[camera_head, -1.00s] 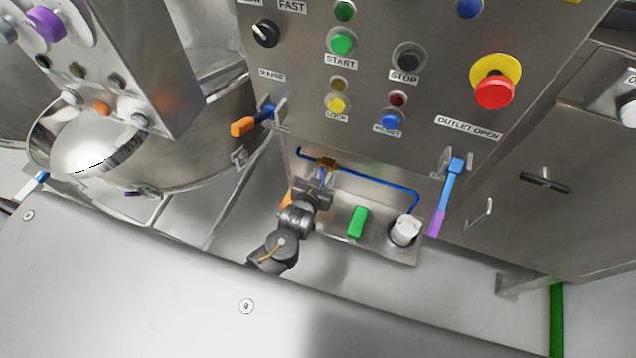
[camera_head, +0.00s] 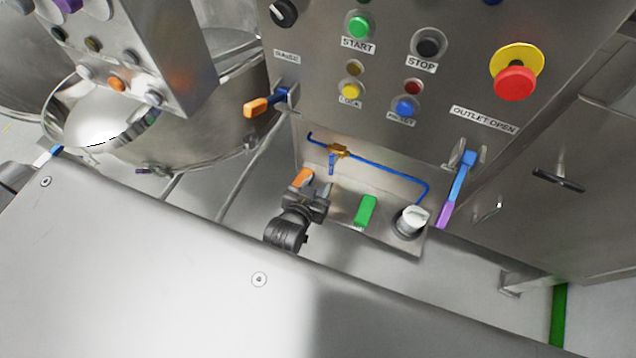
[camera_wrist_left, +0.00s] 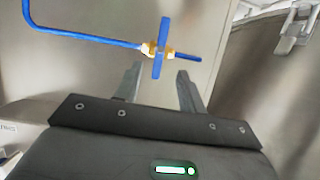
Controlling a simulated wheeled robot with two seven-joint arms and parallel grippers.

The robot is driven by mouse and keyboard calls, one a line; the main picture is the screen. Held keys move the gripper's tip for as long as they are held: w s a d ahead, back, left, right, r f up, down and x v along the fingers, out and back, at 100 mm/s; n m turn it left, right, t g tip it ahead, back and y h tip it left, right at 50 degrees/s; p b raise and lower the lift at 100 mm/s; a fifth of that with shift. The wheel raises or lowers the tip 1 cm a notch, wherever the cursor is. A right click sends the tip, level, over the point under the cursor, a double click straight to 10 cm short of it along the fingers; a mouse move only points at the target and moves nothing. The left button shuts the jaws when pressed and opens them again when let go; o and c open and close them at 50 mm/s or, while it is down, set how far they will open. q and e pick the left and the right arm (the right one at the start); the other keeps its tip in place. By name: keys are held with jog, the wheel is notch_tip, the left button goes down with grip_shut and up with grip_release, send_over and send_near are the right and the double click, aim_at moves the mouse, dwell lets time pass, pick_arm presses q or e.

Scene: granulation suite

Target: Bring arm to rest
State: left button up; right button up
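My left gripper (camera_head: 318,187) is in front of the small recessed panel under the control box, just below a brass valve (camera_head: 339,151) on a blue pipe (camera_head: 385,173). A gap shows between the fingertips and the valve's blue handle (camera_head: 332,165). My right gripper is in neither view.
A green block (camera_head: 365,210) and a white-capped round fitting (camera_head: 411,220) are right of the gripper. An orange piece (camera_head: 303,177) is beside it. An orange-tipped lever (camera_head: 262,106) and a blue-purple lever (camera_head: 457,188) stick out from the control box. A steel bowl (camera_head: 190,130) stands left.

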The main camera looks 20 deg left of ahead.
pick_arm(q)
jog(key=shift+d, duration=0.1)
jog(key=s+a+f+m+g, duration=0.1)
jog(key=s+f+g, duration=0.3)
jog(key=f, duration=0.8)
jog(key=s+a+f+m+g, duration=0.1)
jog(key=s+a+f, duration=0.1)
jog(key=s+f, duration=0.65)
jog(key=s+a+f+g, duration=0.3)
jog(key=s+a+f, duration=0.2)
jog(key=s+f, duration=0.4)
jog(key=s+a+f+g, duration=0.4)
jog(key=s+f, duration=0.5)
jog(key=s, duration=0.5)
jog(key=shift+s+a+f+y, duration=0.15)
jog(key=shift+a+f+y, duration=0.2)
jog(key=shift+a, duration=0.25)
